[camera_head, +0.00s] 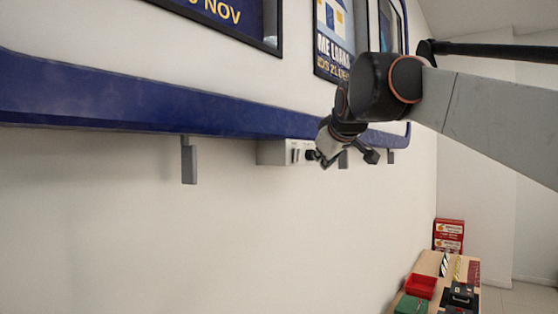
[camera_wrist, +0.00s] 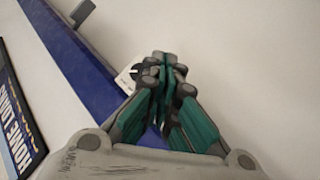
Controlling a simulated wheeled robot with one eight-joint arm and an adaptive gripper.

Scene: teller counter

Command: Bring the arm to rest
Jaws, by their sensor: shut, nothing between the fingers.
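My gripper (camera_head: 345,158) hangs from my raised arm at the right of the head view, in front of the white wall and close to the blue counter edge. In the wrist view my gripper (camera_wrist: 166,72) shows its grey and green fingers drawn together with nothing between them. Behind the fingertips is a light grey box with a dark knob (camera_wrist: 133,72). The same box (camera_head: 275,152) shows under the blue ledge in the head view; I cannot tell if the fingers touch it.
The blue ledge (camera_head: 90,95) runs along the wall, with a grey bracket (camera_head: 189,163) below it. Framed posters (camera_head: 334,35) hang above. At lower right a wooden table (camera_head: 428,265) holds a red tray (camera_head: 420,286), a green box (camera_head: 411,304) and dark items.

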